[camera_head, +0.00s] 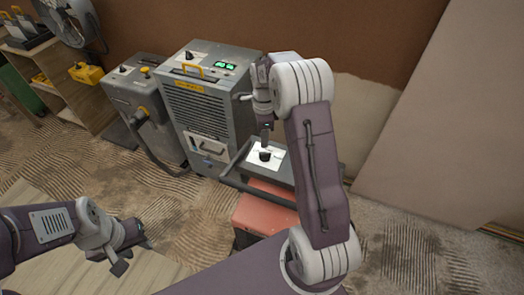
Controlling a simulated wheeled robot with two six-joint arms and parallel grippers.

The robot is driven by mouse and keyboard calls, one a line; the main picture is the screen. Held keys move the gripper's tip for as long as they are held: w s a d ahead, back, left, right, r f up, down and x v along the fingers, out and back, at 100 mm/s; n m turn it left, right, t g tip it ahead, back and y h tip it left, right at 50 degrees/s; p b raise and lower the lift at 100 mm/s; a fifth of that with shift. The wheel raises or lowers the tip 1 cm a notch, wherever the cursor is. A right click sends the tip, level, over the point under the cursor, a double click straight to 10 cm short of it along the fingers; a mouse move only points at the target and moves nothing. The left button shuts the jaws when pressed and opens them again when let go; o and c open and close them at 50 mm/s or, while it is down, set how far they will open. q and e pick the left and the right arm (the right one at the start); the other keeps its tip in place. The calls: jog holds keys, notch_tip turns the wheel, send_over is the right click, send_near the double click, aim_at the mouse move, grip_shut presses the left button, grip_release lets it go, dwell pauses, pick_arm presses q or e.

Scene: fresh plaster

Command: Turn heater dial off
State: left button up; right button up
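The heater (265,205) has a red body and a dark top with a bar handle, and stands low on the floor right of centre. Its black dial (265,155) sits on a white plate on the top. My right gripper (265,140) points down just above the dial. Its fingers line up in this view, so I cannot tell whether they are apart or touch the dial. My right arm hides part of the heater's right side. My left gripper (132,256) is low at the left, away from the heater, with its fingers apart and nothing between them.
A grey dehumidifier (205,110) with green displays stands behind the heater to the left. A grey machine with a hose (135,95) stands beside it. A wooden shelf (60,75) and a fan (72,20) are at the far left. A large board (450,120) leans at the right.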

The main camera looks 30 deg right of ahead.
aim_at(263, 153)
notch_tip(263, 153, down, 9)
jog(key=shift+w+a+r+b, duration=0.1)
jog(key=shift+w+r+b, duration=0.05)
jog(key=shift+b, duration=0.3)
jog(key=shift+c, duration=0.2)
grip_shut()
